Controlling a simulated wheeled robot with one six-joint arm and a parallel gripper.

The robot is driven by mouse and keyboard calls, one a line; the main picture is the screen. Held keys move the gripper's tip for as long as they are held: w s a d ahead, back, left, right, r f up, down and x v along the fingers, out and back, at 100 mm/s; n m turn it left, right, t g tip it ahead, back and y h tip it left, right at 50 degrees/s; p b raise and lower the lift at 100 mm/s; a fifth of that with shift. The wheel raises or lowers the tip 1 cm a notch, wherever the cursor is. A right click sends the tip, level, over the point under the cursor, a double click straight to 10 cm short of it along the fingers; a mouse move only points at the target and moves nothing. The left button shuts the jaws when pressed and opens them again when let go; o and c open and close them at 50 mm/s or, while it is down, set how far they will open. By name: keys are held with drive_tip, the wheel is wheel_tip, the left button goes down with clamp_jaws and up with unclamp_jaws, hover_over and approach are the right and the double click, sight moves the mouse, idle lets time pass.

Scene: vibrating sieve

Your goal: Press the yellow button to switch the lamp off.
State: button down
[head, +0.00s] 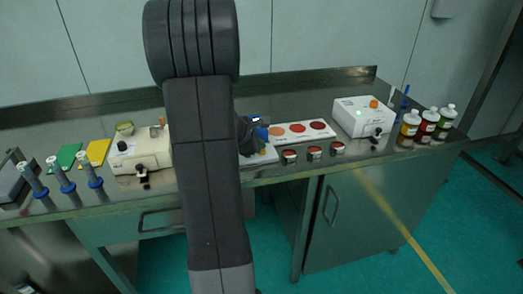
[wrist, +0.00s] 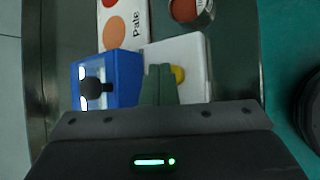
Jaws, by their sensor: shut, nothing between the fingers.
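The yellow button (wrist: 179,74) sits on a white plate (wrist: 190,52) in the wrist view. My gripper (wrist: 159,70) is shut and empty, its fingertips over the plate just left of the button and partly covering it. I cannot tell whether they touch. Left of the plate is a blue box (wrist: 116,68) with a black knob and bright white patches; I cannot tell whether it is the lamp. In the head view my arm hides the button and gripper; part of the white plate (head: 262,158) shows to the right of the arm.
A card with coloured discs (head: 300,131) and several small jars (head: 314,153) are right of the plate. Another instrument (head: 135,155) stands left of my arm.

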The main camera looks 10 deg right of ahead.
drive_tip(key=shift+f+b, duration=0.5)
drive_tip(key=shift+b, duration=0.15)
drive_tip(key=shift+r, duration=0.1)
drive_tip(key=shift+r+p, duration=0.3)
drive_tip(key=shift+r, duration=0.1)
wheel_tip(320, 180, up, 6)
drive_tip(key=p, duration=0.5)
drive_tip(key=shift+r, duration=0.1)
drive_tip(key=shift+f, duration=0.2)
idle(0.6)
